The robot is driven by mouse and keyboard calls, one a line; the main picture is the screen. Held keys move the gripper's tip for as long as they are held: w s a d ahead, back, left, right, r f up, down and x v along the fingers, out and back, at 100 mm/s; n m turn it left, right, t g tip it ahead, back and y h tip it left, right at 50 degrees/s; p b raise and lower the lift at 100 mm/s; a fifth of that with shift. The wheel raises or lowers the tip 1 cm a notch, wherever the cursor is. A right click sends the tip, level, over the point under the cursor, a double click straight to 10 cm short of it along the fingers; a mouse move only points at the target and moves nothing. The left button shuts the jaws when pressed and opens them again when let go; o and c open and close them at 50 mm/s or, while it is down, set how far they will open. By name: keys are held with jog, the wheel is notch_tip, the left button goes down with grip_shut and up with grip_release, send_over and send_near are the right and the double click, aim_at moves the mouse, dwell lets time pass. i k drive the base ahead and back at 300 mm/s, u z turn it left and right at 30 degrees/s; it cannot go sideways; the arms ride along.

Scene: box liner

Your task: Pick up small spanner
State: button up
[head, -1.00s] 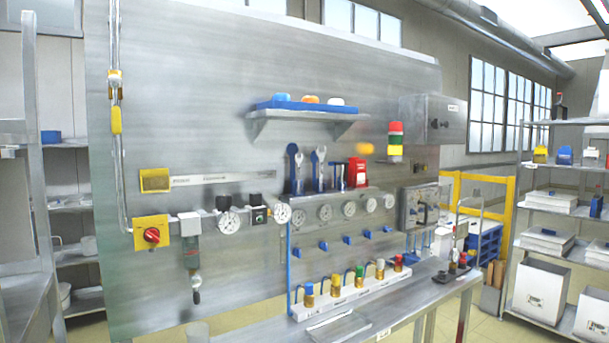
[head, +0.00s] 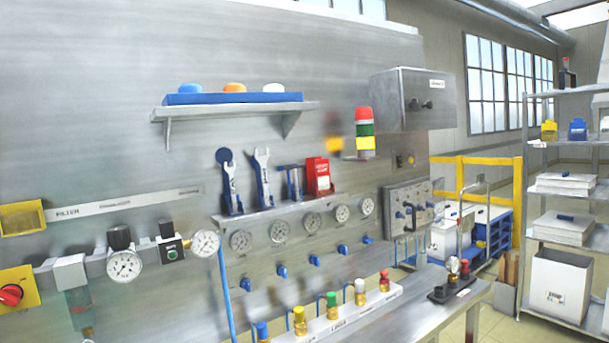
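Two silver spanners stand upright in blue holders on the narrow ledge above the gauges, near the middle of the head view. The left spanner (head: 230,178) has a dark blue disc behind its top and shows a smaller head. The right spanner (head: 262,166) has a wider open jaw at its top. The left one looks like the small spanner, but I cannot be sure at this distance. My gripper is not in the picture.
A blue holder (head: 295,183) and a red box (head: 318,177) stand on the ledge right of the spanners. Gauges (head: 281,231) and blue valves (head: 282,272) are below it. A shelf (head: 235,109) with a blue tray sits above. A bench (head: 455,300) lies at the lower right.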

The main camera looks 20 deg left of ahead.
aim_at(230, 170)
jog(key=u, duration=0.1)
jog(key=i, duration=1.3)
jog(key=u, duration=0.65)
